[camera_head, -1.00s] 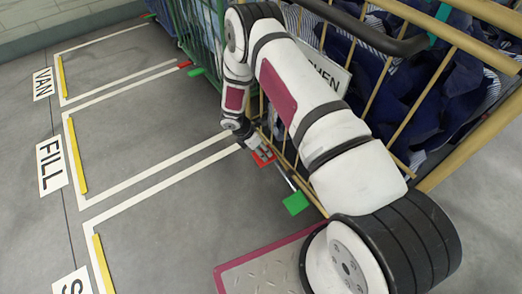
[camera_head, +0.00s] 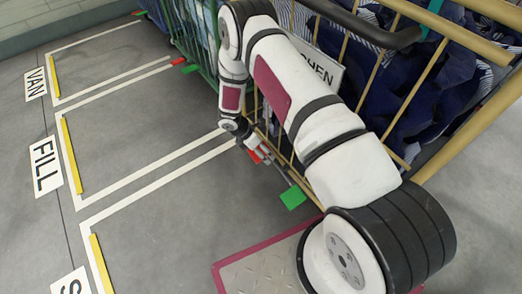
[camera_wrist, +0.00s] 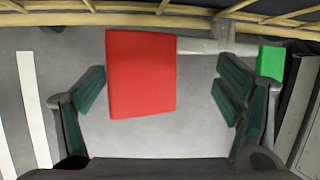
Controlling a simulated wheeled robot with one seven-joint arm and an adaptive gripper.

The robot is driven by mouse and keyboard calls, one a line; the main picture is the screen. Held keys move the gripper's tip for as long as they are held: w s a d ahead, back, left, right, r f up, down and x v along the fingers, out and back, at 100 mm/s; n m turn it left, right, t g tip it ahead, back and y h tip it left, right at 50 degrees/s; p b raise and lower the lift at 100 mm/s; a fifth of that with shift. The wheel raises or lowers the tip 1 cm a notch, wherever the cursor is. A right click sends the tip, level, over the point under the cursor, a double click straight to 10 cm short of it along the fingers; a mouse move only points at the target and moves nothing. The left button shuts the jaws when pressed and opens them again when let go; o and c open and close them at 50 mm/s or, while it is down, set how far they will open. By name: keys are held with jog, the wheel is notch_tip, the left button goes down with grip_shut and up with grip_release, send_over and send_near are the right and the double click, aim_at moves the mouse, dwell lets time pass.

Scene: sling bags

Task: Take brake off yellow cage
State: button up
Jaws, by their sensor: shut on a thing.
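The yellow cage (camera_head: 378,98) stands at the right in the head view, filled with dark blue bags. Low on its near side is a brake bar with a red pedal (camera_head: 254,156) at one end and a green pedal (camera_head: 292,198) at the other. My gripper (camera_head: 252,146) is down at the red pedal, partly covering it. In the wrist view the red pedal (camera_wrist: 141,74) lies between the fingers, nearer the left one, and my gripper (camera_wrist: 163,95) is shut on it. The green pedal (camera_wrist: 270,62) is beyond the right finger. Exact finger contact is hard to see.
A green cage (camera_head: 199,38) stands behind, with its own red pedal (camera_head: 178,61) and green pedal (camera_head: 191,69). My arm hides part of the yellow cage. The floor at left is clear, with white lines and yellow strips (camera_head: 72,155).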

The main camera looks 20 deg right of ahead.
jog(key=shift+a, duration=0.15)
jog(key=shift+w+r, duration=0.1)
jog(key=shift+r, duration=0.1)
jog(key=s+v, duration=0.1)
jog(key=v, duration=1)
jog(key=shift+w+a+r, duration=0.2)
jog(key=shift+w+r, duration=0.05)
jog(key=shift+w, duration=0.15)
